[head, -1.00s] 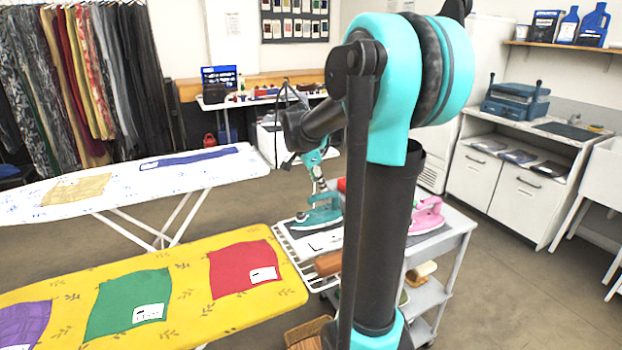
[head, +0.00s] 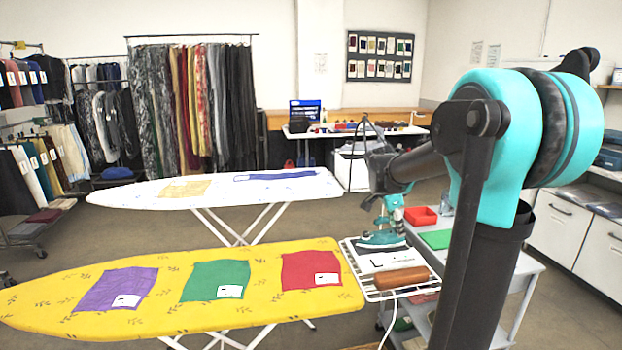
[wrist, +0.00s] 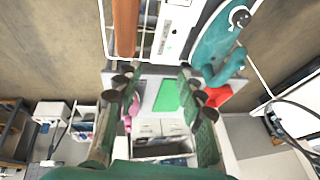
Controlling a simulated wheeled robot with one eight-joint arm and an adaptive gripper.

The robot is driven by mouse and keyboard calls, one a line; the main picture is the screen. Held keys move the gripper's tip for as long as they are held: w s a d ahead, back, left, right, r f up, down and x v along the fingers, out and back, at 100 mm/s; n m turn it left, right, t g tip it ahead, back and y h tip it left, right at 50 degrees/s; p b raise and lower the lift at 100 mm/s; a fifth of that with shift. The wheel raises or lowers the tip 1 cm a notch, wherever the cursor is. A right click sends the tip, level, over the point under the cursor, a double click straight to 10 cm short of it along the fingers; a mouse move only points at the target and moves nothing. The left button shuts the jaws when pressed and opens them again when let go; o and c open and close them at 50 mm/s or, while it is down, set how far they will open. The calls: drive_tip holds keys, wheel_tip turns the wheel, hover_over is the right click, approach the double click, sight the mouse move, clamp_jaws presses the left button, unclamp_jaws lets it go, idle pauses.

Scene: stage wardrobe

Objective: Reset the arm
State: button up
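The teal iron (wrist: 214,48) lies to the right of the fingers there, outside the gap. Whether a finger touches it I cannot tell. My arm's upper links fill the right of the head view and hide part of the trolley.
The yellow ironing board (head: 190,322) with three cloth pieces is left of the rack; a white board (head: 135,193) stands behind. A brown roll (head: 401,278), red tray (head: 420,216) and green mat (head: 436,239) are near my arm. Floor shows between boards and racks.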

drive_tip(key=s+a+f+n+y, duration=0.1)
drive_tip(key=s+a+f+n, duration=0.1)
drive_tip(key=s+f+n, duration=0.3)
drive_tip(key=s+a+f+n+y, duration=0.1)
drive_tip(key=s+a+f+n, duration=0.2)
drive_tip(key=s, duration=0.8)
drive_tip(key=s+a+f+n+t+y, duration=0.1)
drive_tip(key=s+a+f+n+y, duration=0.1)
drive_tip(key=s+f+n, duration=0.5)
drive_tip(key=shift+s+a+f+n, duration=0.15)
drive_tip(key=shift+s+f+n, duration=0.15)
drive_tip(key=shift+s, duration=0.7)
